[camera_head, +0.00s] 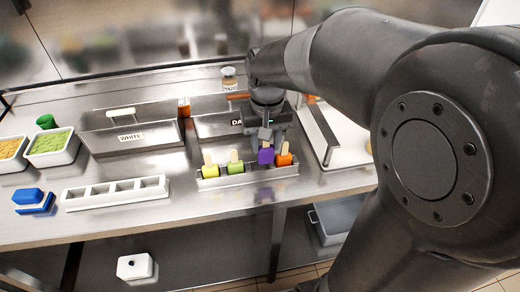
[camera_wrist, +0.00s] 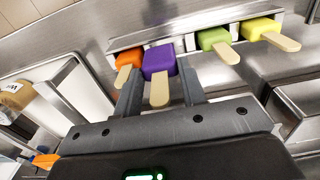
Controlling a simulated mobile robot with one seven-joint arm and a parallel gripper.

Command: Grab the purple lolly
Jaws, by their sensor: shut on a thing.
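The purple lolly (camera_head: 266,157) is in the metal lolly holder (camera_head: 248,178), between the orange lolly (camera_head: 284,159) and the green lolly (camera_head: 235,168). A yellow lolly (camera_head: 210,171) is at the holder's left end. In the wrist view the purple lolly (camera_wrist: 159,62) has its wooden stick pointing toward my gripper. My gripper (camera_head: 266,135) is above the purple lolly. In the wrist view its fingers (camera_wrist: 160,92) flank the stick, and the gripper is shut on the purple lolly. The orange lolly (camera_wrist: 131,57) is close beside the left finger. I cannot tell whether the purple lolly is lifted.
A white empty divided tray (camera_head: 117,193) and a blue block (camera_head: 34,200) lie left on the counter. Behind stand a metal bin labelled WHITE (camera_head: 132,137) and another dark-labelled bin, partly hidden by my arm. A white board (camera_head: 340,140) is to the right.

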